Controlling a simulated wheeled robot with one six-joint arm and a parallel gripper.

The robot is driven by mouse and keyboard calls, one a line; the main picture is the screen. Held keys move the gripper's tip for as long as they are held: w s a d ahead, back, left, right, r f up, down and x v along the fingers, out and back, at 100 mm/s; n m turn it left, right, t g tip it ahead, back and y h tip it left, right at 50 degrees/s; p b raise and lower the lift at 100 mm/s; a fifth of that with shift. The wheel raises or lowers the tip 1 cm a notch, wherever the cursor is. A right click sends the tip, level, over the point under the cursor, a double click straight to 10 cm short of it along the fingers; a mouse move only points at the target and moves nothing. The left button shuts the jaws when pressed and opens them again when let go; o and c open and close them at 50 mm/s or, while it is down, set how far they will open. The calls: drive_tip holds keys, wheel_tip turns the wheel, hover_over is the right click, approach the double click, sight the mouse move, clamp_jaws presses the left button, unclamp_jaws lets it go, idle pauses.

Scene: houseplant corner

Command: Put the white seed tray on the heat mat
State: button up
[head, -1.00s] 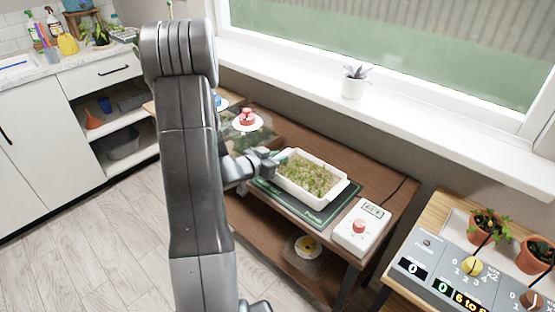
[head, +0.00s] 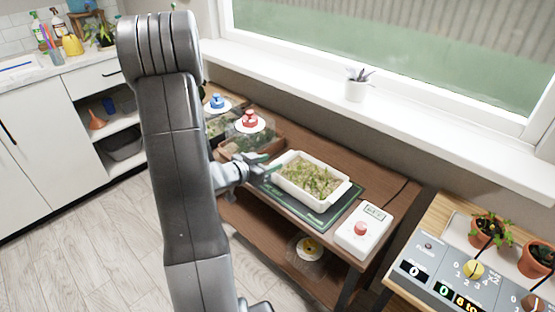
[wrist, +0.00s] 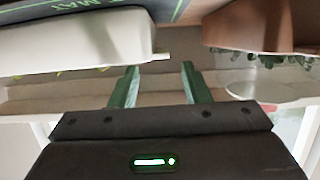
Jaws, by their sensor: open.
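The white seed tray (head: 306,182), full of green seedlings, sits on the dark green heat mat (head: 335,209) on the wooden bench. Mat shows along the tray's front and right sides. My gripper (head: 268,166) is at the tray's left end, open and apart from it as far as I can tell. In the wrist view the two green fingers (wrist: 158,84) are spread with nothing between them. The tray (wrist: 75,45) shows at the upper left there, and a strip of the mat (wrist: 90,8) at the top.
A white controller box (head: 364,230) with a red knob stands right of the mat. Left of the tray are containers with a red knob (head: 250,118) and a blue knob (head: 217,101). A potted plant (head: 356,87) stands on the windowsill.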

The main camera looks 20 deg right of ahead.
drive_tip(key=v, duration=0.6)
drive_tip(key=shift+s+a, duration=0.2)
drive_tip(key=shift+a, duration=0.1)
